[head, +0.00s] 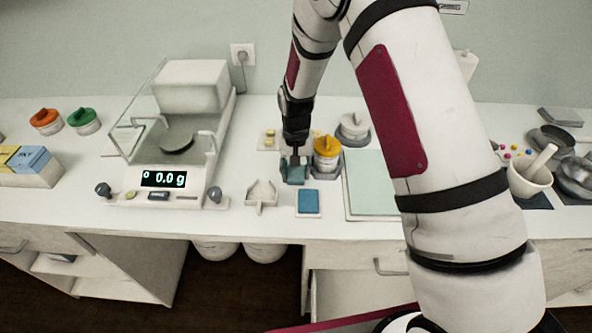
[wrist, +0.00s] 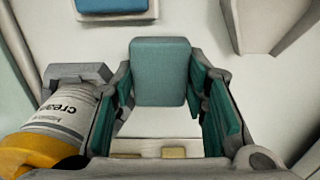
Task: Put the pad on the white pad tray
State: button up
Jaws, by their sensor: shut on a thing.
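The teal pad (wrist: 160,72) is a rounded block between my fingertips in the wrist view. My gripper (wrist: 168,85) is shut on it. In the head view my gripper (head: 295,167) points down over the bench with the pad (head: 294,175) at its tips; whether the pad touches the bench is unclear. The white pad tray (head: 308,216) lies nearer the front edge, slightly right of my gripper, with a blue face inside a pale rim. Its rim also shows at the top of the wrist view (wrist: 117,16).
A cream jar (head: 327,146) with an orange lid stands in a grey holder close right of my gripper. A white pronged stand (head: 262,193) is left of the tray. A scale (head: 165,180) reading 0.0 g stands farther left; a pale green mat (head: 370,180) lies right.

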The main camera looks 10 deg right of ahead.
aim_at(296, 172)
jog(key=o, duration=1.3)
jog(key=shift+f, duration=0.1)
jog(key=shift+o, duration=0.2)
notch_tip(296, 172, up, 12)
jog(key=b, duration=0.1)
jog(key=shift+r+b, duration=0.25)
jog(key=shift+b, duration=0.15)
